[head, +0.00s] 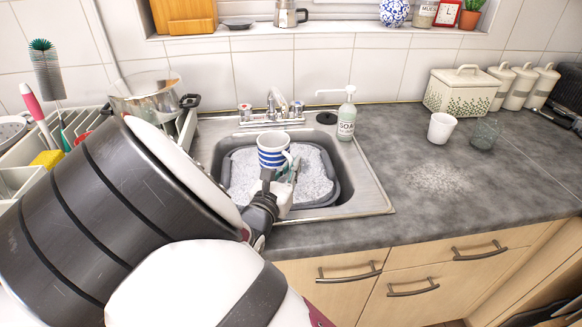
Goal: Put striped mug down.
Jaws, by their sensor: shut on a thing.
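The striped mug (271,156) is white with blue bands and shows in the head view above the left part of the sink. It looks upright, with its handle on the right side. My gripper (279,176) is shut on the striped mug from the near side. The fingers are small in the picture, and the exact contact is partly hidden by the gripper itself. Below is the sink (361,190), with a grey basin (336,168) full of white suds. I cannot tell how far the mug is above the suds.
A soap bottle (346,118) and the tap (271,106) stand behind the sink. A white cup (441,128) and a glass (484,134) stand on the right worktop (400,215), which has free room in front. A dish rack (30,178) and steel pot (150,95) are left.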

